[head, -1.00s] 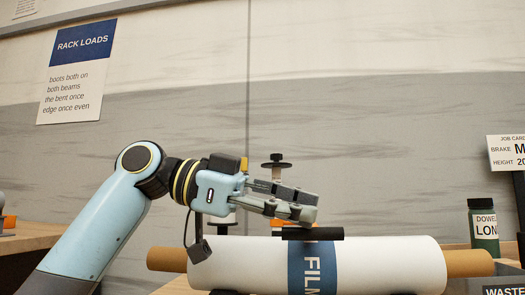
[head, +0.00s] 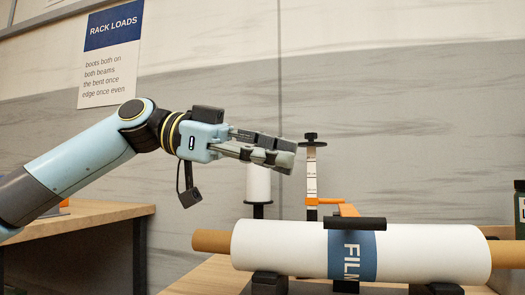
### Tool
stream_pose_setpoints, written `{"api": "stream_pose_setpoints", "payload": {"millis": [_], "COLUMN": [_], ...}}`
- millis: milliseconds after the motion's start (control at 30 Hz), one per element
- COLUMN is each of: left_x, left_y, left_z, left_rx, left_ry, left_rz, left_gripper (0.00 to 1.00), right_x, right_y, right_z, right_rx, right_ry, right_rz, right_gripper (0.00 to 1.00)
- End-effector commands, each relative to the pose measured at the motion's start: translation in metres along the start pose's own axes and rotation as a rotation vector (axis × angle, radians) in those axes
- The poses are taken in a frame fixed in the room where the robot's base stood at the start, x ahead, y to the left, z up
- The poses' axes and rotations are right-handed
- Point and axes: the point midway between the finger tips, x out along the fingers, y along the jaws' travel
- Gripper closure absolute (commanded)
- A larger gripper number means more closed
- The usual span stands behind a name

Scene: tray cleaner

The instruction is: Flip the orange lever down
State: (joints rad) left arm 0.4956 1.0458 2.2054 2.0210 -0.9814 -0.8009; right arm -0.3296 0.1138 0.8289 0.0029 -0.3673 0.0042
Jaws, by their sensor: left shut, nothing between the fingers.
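An orange lever (head: 348,210) shows behind the top of a white film roll (head: 285,247), and the roll hides its lower part. A black bar (head: 356,223) lies across the picture in front of the orange part, at the roll's top edge. I cannot tell whether the bar is the lever's grip. My left gripper (head: 290,157) is shut and empty, up and to the left of the bar and apart from it. My right gripper is not in view.
A post (head: 311,172) with a black knob and an orange piece (head: 325,201) stands behind the roll, close to my left fingertips. A white spool (head: 258,184) stands beside it. A wooden table (head: 100,212) is at left, and a green container (head: 519,212) at the right edge.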

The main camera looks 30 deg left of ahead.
Motion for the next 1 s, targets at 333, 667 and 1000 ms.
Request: {"api": "stream_pose_setpoints", "payload": {"millis": [333,667,1000], "left_x": [-0.018,-0.019,-0.019], "left_y": [-0.001,-0.001,-0.001], "left_z": [0.000,-0.001,-0.001], "left_rx": [-0.003,-0.002,-0.002], "left_ry": [-0.002,0.000,0.000], "left_rz": [-0.003,-0.004,-0.004], "left_gripper": [1.00,1.00,1.00], "right_x": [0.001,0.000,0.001], "right_y": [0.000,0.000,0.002], "right_z": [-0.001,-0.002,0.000], "right_rx": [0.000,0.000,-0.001], "right_ry": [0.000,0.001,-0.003], "right_rz": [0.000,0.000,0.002], "right_gripper": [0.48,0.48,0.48]}}
